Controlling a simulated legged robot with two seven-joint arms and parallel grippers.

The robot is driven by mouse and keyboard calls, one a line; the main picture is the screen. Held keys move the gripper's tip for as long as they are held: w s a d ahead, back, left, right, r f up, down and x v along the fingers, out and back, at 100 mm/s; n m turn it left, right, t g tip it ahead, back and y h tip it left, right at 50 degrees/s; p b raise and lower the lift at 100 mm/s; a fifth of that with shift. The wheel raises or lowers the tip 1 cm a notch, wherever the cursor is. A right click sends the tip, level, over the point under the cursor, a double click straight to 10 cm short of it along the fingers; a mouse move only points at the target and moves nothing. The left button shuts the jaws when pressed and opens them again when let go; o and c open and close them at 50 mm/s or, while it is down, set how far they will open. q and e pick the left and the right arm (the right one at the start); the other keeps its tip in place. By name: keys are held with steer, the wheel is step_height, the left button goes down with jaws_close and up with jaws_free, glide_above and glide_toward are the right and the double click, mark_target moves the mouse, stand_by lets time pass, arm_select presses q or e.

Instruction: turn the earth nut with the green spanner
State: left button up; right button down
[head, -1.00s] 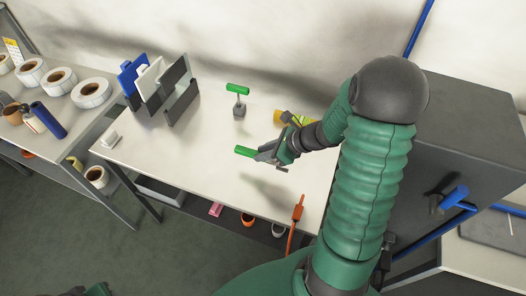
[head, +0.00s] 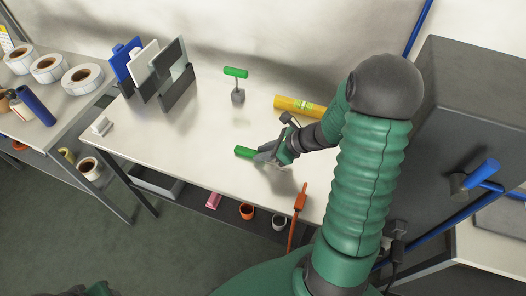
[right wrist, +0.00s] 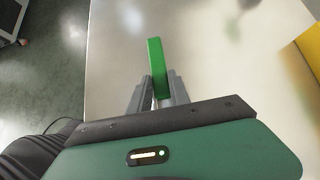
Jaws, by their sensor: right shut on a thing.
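My right gripper (head: 262,155) is shut on a green bar-shaped piece (head: 244,152), which looks like the green spanner or its handle. In the right wrist view the green bar (right wrist: 157,66) stands out past the two grey fingers (right wrist: 157,95). The gripper is over the front part of the white table; I cannot tell its height. A green T-shaped handle (head: 236,72) stands upright on a small grey block (head: 238,97) farther back, apart from the gripper. I cannot make out the earth nut for certain. My left gripper is not in view.
A rack with upright panels (head: 178,88) stands at the back left. A grey cabinet (head: 470,110) with a blue-handled lever is at right. An orange-handled tool (head: 300,197) is at the front edge. The table's middle is clear.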

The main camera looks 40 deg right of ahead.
steer(key=c, duration=1.1)
jaws_free()
steer(key=shift+c, duration=0.2)
steer(key=shift+r, duration=0.1)
